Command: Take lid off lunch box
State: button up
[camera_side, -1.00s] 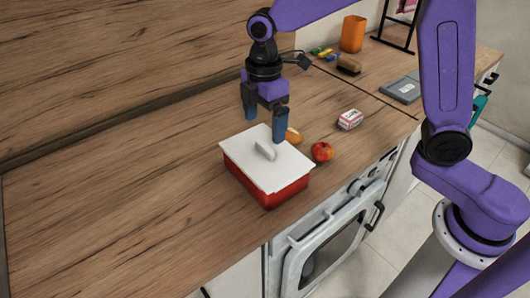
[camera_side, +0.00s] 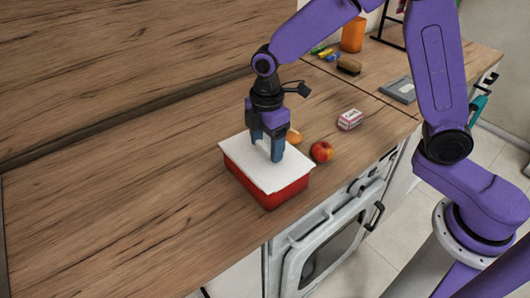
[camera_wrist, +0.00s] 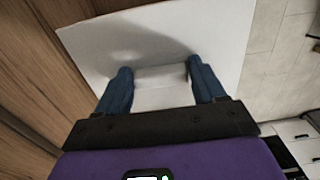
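The lunch box (camera_side: 272,198) is a red box on the wooden counter, with its white lid (camera_side: 288,173) resting on top. The lid fills much of the wrist view (camera_wrist: 215,38). My gripper (camera_side: 267,153) is down at the middle of the lid, its blue fingers on either side of the lid's handle. In the wrist view the fingers (camera_wrist: 160,80) are apart, with the pale handle (camera_wrist: 160,75) between them. Small gaps seem to show between the handle and the fingers. In the side view the handle is mostly hidden by the fingers.
An apple (camera_side: 321,152) and an orange-brown item (camera_side: 294,136) lie close behind the box. A small pink-and-white carton (camera_side: 349,119) stands further right. An orange cup (camera_side: 353,34) and a brush (camera_side: 348,65) are at the back. The counter (camera_side: 130,200) left of the box is clear.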

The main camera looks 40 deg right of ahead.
aim_at(266, 145)
jog(key=c, duration=0.5)
jog(key=shift+r, duration=0.1)
jog(key=shift+r, duration=0.45)
notch_tip(266, 145, up, 2)
jog(key=shift+r, duration=0.15)
jog(key=s+d+r, duration=0.2)
jog(key=s+r, duration=0.1)
jog(key=s, duration=0.1)
jog(key=s+d+r, duration=0.1)
jog(key=s+r, duration=0.2)
jog(key=s, duration=0.1)
jog(key=s+d+r, duration=0.2)
jog(key=s+r, duration=0.1)
jog(key=s, duration=0.1)
jog(key=shift+s+d+r, duration=0.35)
jog(key=shift+s, duration=0.05)
jog(key=shift+r, duration=0.15)
jog(key=shift+r, duration=1.35)
